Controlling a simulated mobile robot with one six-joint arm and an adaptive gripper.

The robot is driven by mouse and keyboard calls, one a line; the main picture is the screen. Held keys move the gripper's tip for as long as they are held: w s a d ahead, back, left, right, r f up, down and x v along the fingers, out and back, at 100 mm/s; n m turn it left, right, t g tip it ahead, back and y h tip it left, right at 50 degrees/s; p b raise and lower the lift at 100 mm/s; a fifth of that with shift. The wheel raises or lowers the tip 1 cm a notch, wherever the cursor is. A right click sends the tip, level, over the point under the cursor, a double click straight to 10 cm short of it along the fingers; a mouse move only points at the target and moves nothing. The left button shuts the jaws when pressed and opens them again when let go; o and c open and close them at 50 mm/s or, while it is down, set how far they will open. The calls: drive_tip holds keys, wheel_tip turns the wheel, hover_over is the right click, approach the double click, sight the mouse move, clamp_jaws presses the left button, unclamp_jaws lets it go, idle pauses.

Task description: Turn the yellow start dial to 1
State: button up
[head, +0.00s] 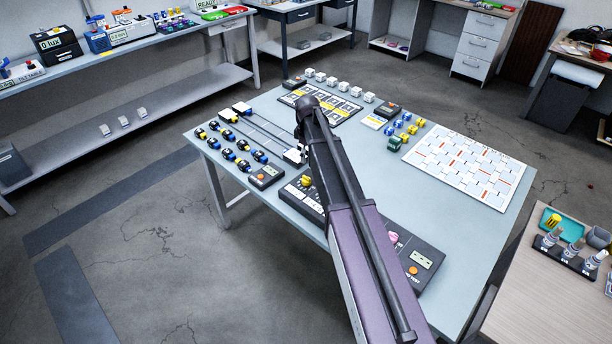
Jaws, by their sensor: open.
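A yellow dial (307,181) sits on a long dark control panel (299,197) at the near edge of the grey-blue table. My gripper (302,152) is small in the head view, pointing down just behind the yellow dial. It is open, and I see nothing held in it. I cannot tell whether it touches anything. My arm crosses in front of the panel and hides its middle. The dial's pointer and number marks are too small to read.
The panel's right part carries a pink knob (393,237), an orange button (413,270) and a small display (423,257). Several blue-yellow pieces (243,164) and a pair of rails (262,127) lie at left. A white patterned board (468,168) lies at right.

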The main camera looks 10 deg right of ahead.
sight(306, 178)
drive_tip(key=shift+w+r+n, duration=0.2)
drive_tip(key=shift+w+n, duration=0.1)
drive_tip(key=shift+w, duration=0.35)
drive_tip(key=shift+f, duration=0.15)
wheel_tip(306, 178, down, 14)
drive_tip(key=b, duration=1.3)
drive_tip(key=shift+r+b, duration=0.25)
drive_tip(key=shift+b, duration=0.1)
drive_tip(key=c, duration=1.2)
drive_tip(key=shift+o, duration=0.2)
drive_tip(key=shift+a, duration=0.2)
drive_tip(key=shift+s+d, duration=0.1)
